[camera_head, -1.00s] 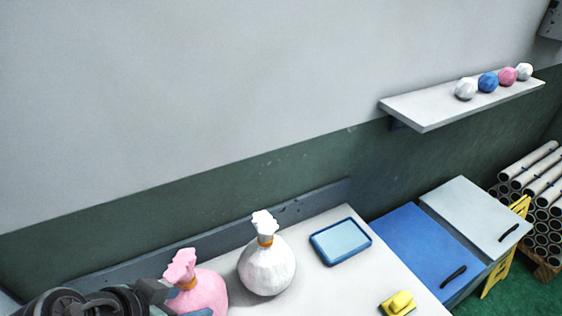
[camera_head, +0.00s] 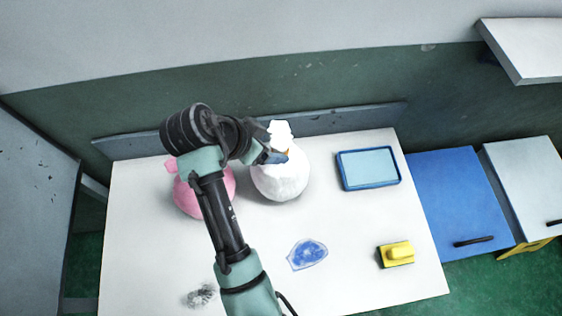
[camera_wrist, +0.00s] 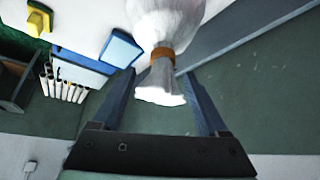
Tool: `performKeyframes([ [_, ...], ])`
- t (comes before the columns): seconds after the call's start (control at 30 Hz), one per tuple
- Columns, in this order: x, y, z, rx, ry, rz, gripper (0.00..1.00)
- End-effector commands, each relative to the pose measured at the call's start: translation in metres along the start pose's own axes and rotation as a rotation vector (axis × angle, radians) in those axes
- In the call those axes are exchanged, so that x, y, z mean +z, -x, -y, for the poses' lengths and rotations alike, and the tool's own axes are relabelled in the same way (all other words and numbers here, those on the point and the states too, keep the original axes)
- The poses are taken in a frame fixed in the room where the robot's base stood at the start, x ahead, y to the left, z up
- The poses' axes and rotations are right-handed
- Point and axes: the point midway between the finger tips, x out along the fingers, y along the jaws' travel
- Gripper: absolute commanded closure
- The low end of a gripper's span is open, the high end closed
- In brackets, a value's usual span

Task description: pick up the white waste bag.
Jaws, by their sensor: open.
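The white waste bag (camera_head: 281,178) stands upright on the white table (camera_head: 130,240), tied at the neck with an orange-brown band. In the wrist view the bag (camera_wrist: 170,18) hangs from the top of the picture, with its flared top between the two fingers. My gripper (camera_wrist: 158,80) is open, with one finger on each side of the bag's gathered top and neck. Gaps show beside the neck, so the fingers do not appear to grip it. In the head view my gripper (camera_head: 272,156) is at the bag's neck, partly hidden by my wrist.
A pink bag (camera_head: 186,196) stands just left, partly behind my arm. Blue (camera_head: 458,205) and grey bins stand right.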

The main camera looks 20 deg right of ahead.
Motion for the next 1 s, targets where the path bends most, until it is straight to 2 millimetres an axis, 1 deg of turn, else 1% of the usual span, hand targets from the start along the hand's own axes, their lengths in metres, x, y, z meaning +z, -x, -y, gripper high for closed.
performKeyframes([
  [0.17,0.001,-0.011,0.000,0.003,0.000,0.002,0.23],
  [0.4,0.004,-0.043,0.003,0.004,-0.001,0.001,0.23],
  [0.5,0.004,-0.052,0.003,0.002,-0.001,0.001,0.23],
  [0.6,0.005,-0.056,0.003,0.000,-0.001,0.001,0.23],
  [0.77,0.005,-0.056,0.004,-0.001,-0.001,0.000,0.23],
  [0.8,0.005,-0.056,0.004,-0.001,-0.001,0.000,0.27],
  [0.87,0.005,-0.056,0.004,0.000,-0.001,0.000,0.38],
  [1.0,0.005,-0.056,0.004,0.000,-0.001,0.000,0.63],
])
